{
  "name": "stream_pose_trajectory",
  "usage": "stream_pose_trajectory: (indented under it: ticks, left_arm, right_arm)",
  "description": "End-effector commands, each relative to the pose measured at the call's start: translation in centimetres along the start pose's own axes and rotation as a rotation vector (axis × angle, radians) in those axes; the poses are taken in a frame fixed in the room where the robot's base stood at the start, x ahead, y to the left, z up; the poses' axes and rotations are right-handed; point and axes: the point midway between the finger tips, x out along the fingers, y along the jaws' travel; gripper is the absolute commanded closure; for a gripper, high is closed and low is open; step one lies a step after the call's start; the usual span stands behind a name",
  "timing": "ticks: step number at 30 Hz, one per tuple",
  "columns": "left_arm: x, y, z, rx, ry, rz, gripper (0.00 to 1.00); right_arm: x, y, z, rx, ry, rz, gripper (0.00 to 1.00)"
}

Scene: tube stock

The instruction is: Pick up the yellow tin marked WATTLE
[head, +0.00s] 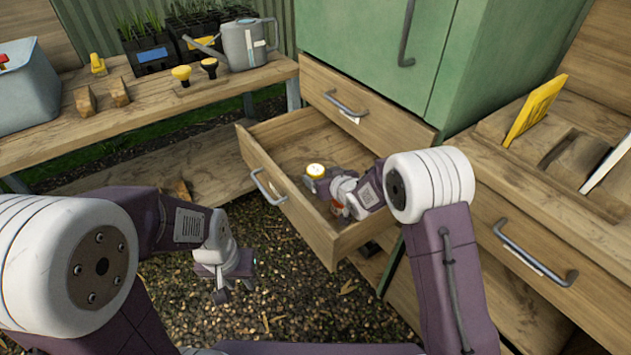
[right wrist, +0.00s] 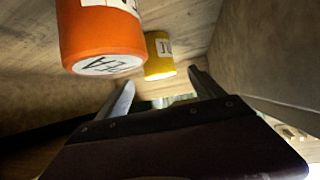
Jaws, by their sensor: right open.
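A yellow tin (right wrist: 158,57) lies ahead between the fingertips of my right gripper (right wrist: 161,77) in the right wrist view, apart from them. Its pale label shows only in part, so I cannot read the whole word. An orange tin (right wrist: 100,38) with a pale lettered end is nearer the right wrist camera, left of the yellow one. My left gripper (head: 233,290) hangs open and empty over the gravel.
The open wooden drawer (head: 290,207) has walls close around my right gripper. A green cabinet (head: 375,50) stands above it. The left bench (head: 150,108) holds a grey watering can (head: 245,45), seedling trays and a blue-grey bin (head: 28,85). A yellow panel (head: 537,108) stands right.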

Motion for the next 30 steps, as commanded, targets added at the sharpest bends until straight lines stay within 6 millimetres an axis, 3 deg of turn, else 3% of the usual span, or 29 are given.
stream_pose_trajectory:
  ticks: [4,12,20,21,28,30]
  left_arm:
    - [0.2,0.0,0.0,0.000,0.000,0.000,0.71]
    - [1.9,0.0,0.2,0.000,0.000,0.000,0.71]
    - [1.8,0.0,0.2,0.000,0.000,0.000,0.71]
    - [1.8,0.0,0.2,0.000,0.000,0.000,0.71]
    - [1.8,0.0,0.2,0.000,0.000,0.000,0.71]
    - [1.8,0.0,0.2,0.000,0.000,0.000,0.71]
  right_arm:
    - [0.6,0.0,0.1,0.000,0.000,0.000,0.22]
    - [5.4,0.0,0.1,0.001,0.001,0.000,0.22]
    - [5.9,0.0,-0.1,0.000,-0.001,0.000,0.22]
    - [5.9,0.0,-0.1,0.000,-0.001,0.001,0.25]
    - [5.8,0.0,-0.1,0.001,-0.001,0.001,0.89]
    - [5.8,0.0,-0.1,0.001,0.001,0.001,0.95]
